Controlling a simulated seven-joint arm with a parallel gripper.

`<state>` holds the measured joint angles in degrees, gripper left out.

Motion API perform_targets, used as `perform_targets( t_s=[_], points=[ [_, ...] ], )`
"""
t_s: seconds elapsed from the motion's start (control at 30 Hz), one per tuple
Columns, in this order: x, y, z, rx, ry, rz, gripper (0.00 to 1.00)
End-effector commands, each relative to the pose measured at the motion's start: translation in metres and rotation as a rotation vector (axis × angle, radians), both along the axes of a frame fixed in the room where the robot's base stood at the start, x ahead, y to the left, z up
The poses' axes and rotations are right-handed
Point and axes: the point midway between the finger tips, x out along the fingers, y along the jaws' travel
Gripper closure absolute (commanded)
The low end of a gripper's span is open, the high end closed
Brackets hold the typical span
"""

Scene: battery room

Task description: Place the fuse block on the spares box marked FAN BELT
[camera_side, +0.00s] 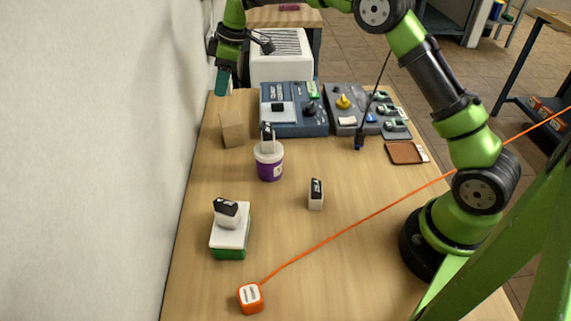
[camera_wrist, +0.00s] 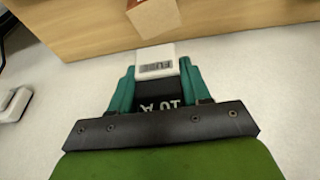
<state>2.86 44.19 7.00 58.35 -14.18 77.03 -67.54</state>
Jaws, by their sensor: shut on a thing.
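My gripper (camera_side: 222,82) is high at the back left of the table, by the wall, with its teal fingers pointing down. In the wrist view my gripper (camera_wrist: 158,85) is shut on a white and black block (camera_wrist: 156,68) with partly readable lettering, which appears to be the fuse block. The held block cannot be made out in the side view. A plain brown box (camera_side: 232,129) stands below and in front of the gripper; its corner also shows in the wrist view (camera_wrist: 155,16). I cannot read FAN BELT on any box.
A white and green box (camera_side: 230,241) bears a similar black and white block (camera_side: 226,212). Another stands alone (camera_side: 316,195); one sits on a purple tub (camera_side: 269,167). Control panels (camera_side: 293,120) fill the back. An orange cord runs from an orange box (camera_side: 250,298) across the right.

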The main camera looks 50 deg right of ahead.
Motion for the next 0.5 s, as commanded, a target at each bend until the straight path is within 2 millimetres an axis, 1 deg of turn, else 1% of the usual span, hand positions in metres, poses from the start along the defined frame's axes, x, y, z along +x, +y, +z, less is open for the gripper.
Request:
perform_targets(
  t_s=[0.03,0.1,0.27,0.5],
  points=[
    [-0.001,0.000,-0.011,0.001,0.005,0.000,0.91],
    [-0.001,0.000,-0.024,0.000,0.004,0.000,0.91],
    [0.000,0.000,-0.040,0.002,0.000,-0.001,0.91],
    [0.000,0.000,-0.072,0.001,0.001,-0.001,0.91]
  ],
)
